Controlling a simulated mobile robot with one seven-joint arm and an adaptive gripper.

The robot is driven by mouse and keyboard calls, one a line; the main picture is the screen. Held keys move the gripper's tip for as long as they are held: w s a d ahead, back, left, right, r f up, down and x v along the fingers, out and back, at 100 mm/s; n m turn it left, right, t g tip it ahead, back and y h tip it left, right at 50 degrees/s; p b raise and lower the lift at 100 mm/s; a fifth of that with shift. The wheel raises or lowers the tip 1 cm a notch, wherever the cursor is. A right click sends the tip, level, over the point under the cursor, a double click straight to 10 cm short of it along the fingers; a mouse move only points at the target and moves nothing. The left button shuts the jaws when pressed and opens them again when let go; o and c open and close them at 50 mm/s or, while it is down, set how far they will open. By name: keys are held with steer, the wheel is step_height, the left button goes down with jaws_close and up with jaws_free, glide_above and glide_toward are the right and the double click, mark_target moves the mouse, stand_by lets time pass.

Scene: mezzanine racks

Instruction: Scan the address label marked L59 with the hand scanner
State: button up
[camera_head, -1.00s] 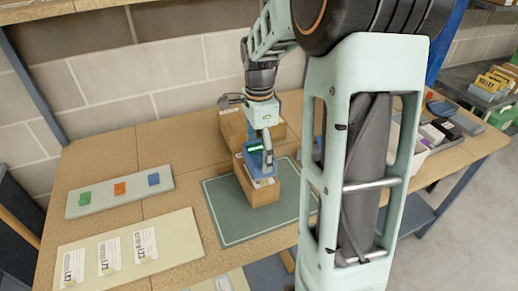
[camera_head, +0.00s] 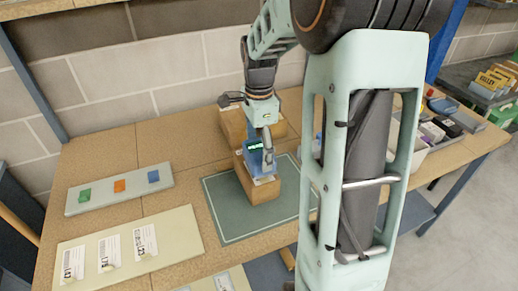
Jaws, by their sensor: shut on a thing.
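My gripper (camera_head: 266,146) is shut on the blue hand scanner (camera_head: 256,160), whose small green display is lit. The scanner is over a brown cardboard box (camera_head: 262,190) on the dark green mat (camera_head: 232,222). A white label patch shows on the box's top just under the scanner; its text cannot be read. Three labels, the left one (camera_head: 73,265), the middle one (camera_head: 109,253) and the right one (camera_head: 146,241), lie on a cream board (camera_head: 180,232) at the front left. Their marks are too small to read surely, and I cannot tell which label is L59.
A grey strip (camera_head: 135,203) with green, orange and blue blocks lies at the left. Another box (camera_head: 232,125) stands behind the scanner. A white bin and small goods (camera_head: 432,131) are at the right. A partly visible board (camera_head: 225,283) lies at the front edge. My arm hides the table's middle right.

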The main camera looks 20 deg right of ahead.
steer(key=shift+f+b, duration=0.5)
steer(key=shift+f, duration=0.2)
steer(key=shift+r, duration=0.15)
stand_by(0.3)
steer(key=shift+r+p, duration=2.65)
steer(key=shift+r, duration=0.8)
steer(key=shift+d+f, duration=0.1)
